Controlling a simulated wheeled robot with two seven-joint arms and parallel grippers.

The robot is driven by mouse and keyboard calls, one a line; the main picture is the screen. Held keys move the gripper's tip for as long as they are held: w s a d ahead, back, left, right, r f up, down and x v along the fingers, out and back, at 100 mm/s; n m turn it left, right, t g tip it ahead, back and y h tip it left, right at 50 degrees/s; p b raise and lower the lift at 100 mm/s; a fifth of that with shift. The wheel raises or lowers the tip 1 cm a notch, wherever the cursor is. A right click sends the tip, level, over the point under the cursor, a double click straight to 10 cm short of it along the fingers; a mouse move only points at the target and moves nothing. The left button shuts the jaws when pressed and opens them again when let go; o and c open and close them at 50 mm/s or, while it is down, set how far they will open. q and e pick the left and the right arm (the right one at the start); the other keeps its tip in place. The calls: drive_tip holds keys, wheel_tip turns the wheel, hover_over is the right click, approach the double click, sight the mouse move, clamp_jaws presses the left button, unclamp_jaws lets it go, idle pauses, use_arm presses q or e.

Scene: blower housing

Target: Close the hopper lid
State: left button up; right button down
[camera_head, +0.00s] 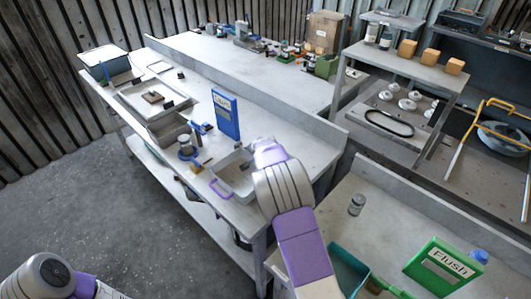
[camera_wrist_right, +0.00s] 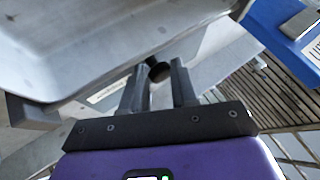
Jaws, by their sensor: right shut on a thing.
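In the right wrist view a grey metal pan-like part (camera_wrist_right: 75,50) with a raised rim fills the upper left. I cannot tell for sure whether it is the lid. My right gripper (camera_wrist_right: 160,82) is shut on a small dark knob (camera_wrist_right: 158,71) beside that part. In the head view my right arm hides its fingers. Only a piece of my left arm shows at the lower left; its gripper is out of frame.
A blue binder (camera_head: 226,115) stands upright behind the box. A blue-and-grey tool (camera_head: 188,147) and a shallow tray (camera_head: 150,98) are to the left. A green Flush binder (camera_head: 440,265) and a small jar (camera_head: 356,204) are on the right table. The floor at left is clear.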

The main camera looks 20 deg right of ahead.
drive_tip(key=c, duration=0.9)
unclamp_jaws()
drive_tip(key=shift+s+a+f, duration=0.15)
drive_tip(key=shift+a+f, duration=0.1)
drive_tip(key=shift+f, duration=0.25)
drive_tip(key=shift+s+a+f, duration=0.15)
drive_tip(key=shift+a+f, duration=0.1)
drive_tip(key=shift+f, duration=0.2)
drive_tip(key=shift+s+a+r, duration=0.1)
drive_tip(key=shift+r, duration=0.3)
drive_tip(key=v, duration=0.5)
drive_tip(key=w+d+r+p+v, duration=0.1)
drive_tip(key=v, duration=0.1)
drive_tip(key=shift+s+a+r, duration=0.1)
drive_tip(key=shift+s+r, duration=0.1)
drive_tip(key=shift+r, duration=0.1)
